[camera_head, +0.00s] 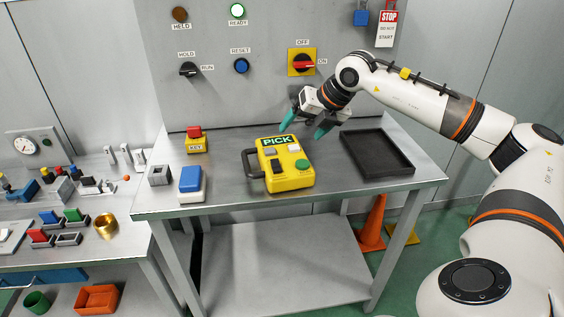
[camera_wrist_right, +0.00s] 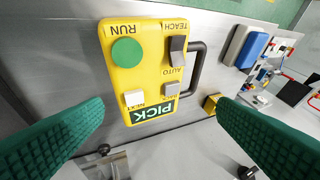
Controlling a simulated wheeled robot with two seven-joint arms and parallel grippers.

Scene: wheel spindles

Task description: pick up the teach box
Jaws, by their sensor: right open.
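The teach box (camera_head: 290,178) is a yellow box with a green PICK label, a round green button, a dark switch, small light buttons and a dark side handle (camera_head: 252,163). It lies on the metal table. It also shows in the right wrist view (camera_wrist_right: 149,82), upside down, with its handle on the right. My right gripper (camera_head: 304,128) is open and empty, at the far, PICK-label end of the box. In the wrist view its green fingers (camera_wrist_right: 165,135) stand wide apart on either side of the label end, with no contact visible. My left gripper is not in view.
A black tray (camera_head: 377,170) lies right of the box. A blue and white block (camera_head: 191,184), a grey square piece (camera_head: 159,175) and a yellow block with a red top (camera_head: 195,140) stand left. A control panel (camera_head: 215,95) rises behind. An orange cone (camera_head: 373,224) stands below.

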